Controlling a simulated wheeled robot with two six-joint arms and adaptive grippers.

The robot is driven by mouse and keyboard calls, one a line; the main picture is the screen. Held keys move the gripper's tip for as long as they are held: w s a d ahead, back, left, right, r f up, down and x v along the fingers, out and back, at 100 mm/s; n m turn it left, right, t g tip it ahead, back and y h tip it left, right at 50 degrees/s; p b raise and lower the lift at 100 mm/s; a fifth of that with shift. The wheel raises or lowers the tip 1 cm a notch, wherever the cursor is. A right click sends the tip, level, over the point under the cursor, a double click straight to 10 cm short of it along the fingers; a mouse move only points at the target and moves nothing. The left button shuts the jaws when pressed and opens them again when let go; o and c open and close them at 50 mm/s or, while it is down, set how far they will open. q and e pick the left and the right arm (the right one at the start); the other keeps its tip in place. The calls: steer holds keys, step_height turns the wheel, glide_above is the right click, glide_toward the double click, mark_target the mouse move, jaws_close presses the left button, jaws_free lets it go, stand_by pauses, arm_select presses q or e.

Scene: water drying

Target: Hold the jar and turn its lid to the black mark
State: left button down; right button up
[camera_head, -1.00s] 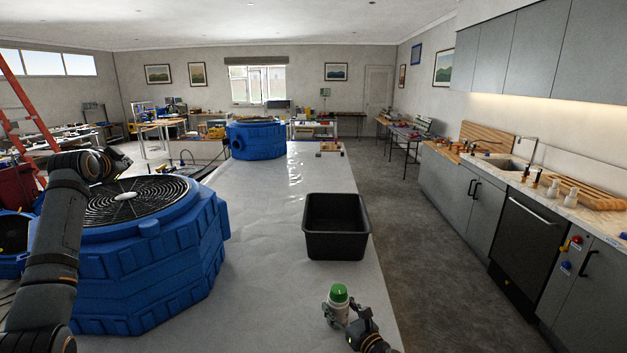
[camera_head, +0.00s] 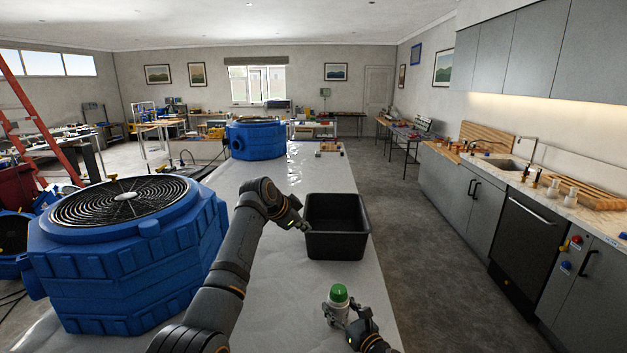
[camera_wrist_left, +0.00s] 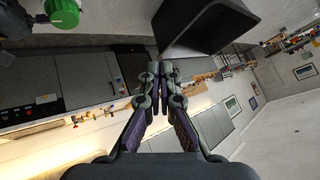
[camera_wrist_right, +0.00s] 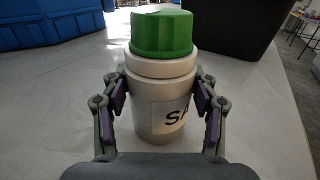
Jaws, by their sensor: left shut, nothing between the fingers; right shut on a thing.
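The jar (camera_head: 338,306) is whitish-grey and stands upright at the near end of the covered table; in the right wrist view (camera_wrist_right: 162,105) part of a label with dark letters shows. Its green lid (camera_head: 338,293) is ribbed and sits on top; the lid also shows in the left wrist view (camera_wrist_left: 62,13). No black mark is visible to me. My right gripper (camera_head: 337,314) is shut on the jar's body, one finger on each side. My left gripper (camera_head: 306,228) is shut and empty, at the left side of the black bin, above and away from the jar.
The black bin (camera_head: 336,246), empty as far as I see, stands behind the jar. A large blue fan unit (camera_head: 130,270) fills the left of the table, and another (camera_head: 256,141) stands farther back. The table's right edge lies close beside the bin.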

mark_target(330, 295)
arm_select(q)
steer(key=s+d+f+g, duration=0.5)
steer(key=s+d+f, duration=0.2)
steer(key=s+f, duration=0.25)
steer(key=shift+n, duration=0.4)
steer(key=shift+s+a+f, duration=0.1)
steer(key=shift+f, duration=1.5)
steer(key=shift+s+a+f, duration=0.1)
steer(key=shift+f, duration=1.5)
steer(key=shift+w+d, duration=0.2)
steer(key=shift+w, duration=0.1)
steer(key=shift+w+a+t, duration=0.15)
steer(key=shift+w+t, duration=0.05)
steer(key=shift+t, duration=0.1)
steer(key=shift+w+a, duration=0.35)
steer(key=shift+w, duration=0.05)
steer(key=shift+w+a, duration=0.15)
steer(key=shift+w, duration=0.5)
